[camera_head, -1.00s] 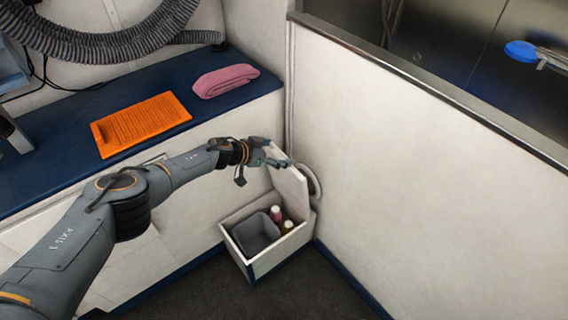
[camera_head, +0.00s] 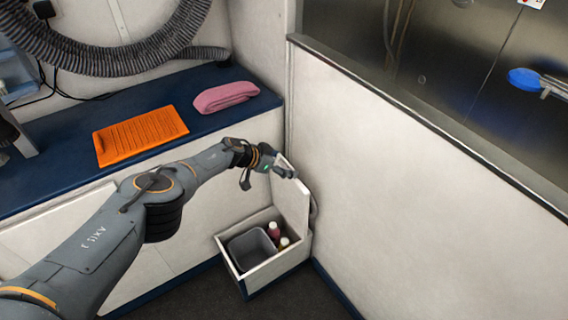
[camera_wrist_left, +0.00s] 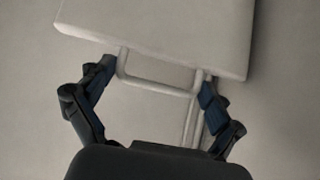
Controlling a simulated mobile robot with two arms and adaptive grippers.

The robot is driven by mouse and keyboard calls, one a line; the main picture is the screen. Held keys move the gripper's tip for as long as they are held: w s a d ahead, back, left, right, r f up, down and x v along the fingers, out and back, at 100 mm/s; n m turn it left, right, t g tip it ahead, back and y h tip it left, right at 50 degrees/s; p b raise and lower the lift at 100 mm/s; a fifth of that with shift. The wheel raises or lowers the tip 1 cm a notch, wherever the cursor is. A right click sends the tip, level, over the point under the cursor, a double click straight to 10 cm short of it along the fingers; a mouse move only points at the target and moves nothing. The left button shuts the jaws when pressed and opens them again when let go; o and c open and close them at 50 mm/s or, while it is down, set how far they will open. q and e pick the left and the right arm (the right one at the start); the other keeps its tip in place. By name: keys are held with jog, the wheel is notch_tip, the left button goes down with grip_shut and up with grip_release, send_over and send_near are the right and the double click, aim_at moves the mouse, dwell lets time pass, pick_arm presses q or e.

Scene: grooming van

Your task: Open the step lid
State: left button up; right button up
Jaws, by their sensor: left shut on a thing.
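The step (camera_head: 262,275) is a low white box in the corner, with its top open. Its white lid (camera_head: 293,207) stands up steeply at the back of the box, near the wall. Inside are a grey bin (camera_head: 250,248) and two bottles (camera_head: 274,231) with pale caps. My left gripper (camera_head: 284,170) is at the lid's raised upper edge. In the left wrist view, the lid (camera_wrist_left: 165,28) fills the top, and its pale bar handle (camera_wrist_left: 155,86) lies between my left fingers (camera_wrist_left: 158,80), which are shut on it. My right gripper is not in view.
A blue-topped bench (camera_head: 60,177) runs along the left, with an orange mat (camera_head: 140,135) and a folded pink towel (camera_head: 225,97) on it. A white partition (camera_head: 420,200) with a metal rim closes off the right. Dark floor (camera_head: 285,305) is clear in front of the step.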

pick_arm(q)
jog(key=o, duration=1.4)
jog(key=shift+s+d, duration=0.15)
jog(key=shift+d, duration=0.1)
jog(key=shift+c, duration=0.2)
jog(key=shift+a, duration=0.15)
jog(key=shift+s+a+r, duration=0.1)
jog(key=shift+a+r, duration=0.35)
jog(key=shift+a, duration=0.05)
jog(key=v, duration=1)
jog(key=shift+s+r, duration=0.2)
jog(key=shift+s, duration=0.1)
jog(key=shift+a, duration=0.1)
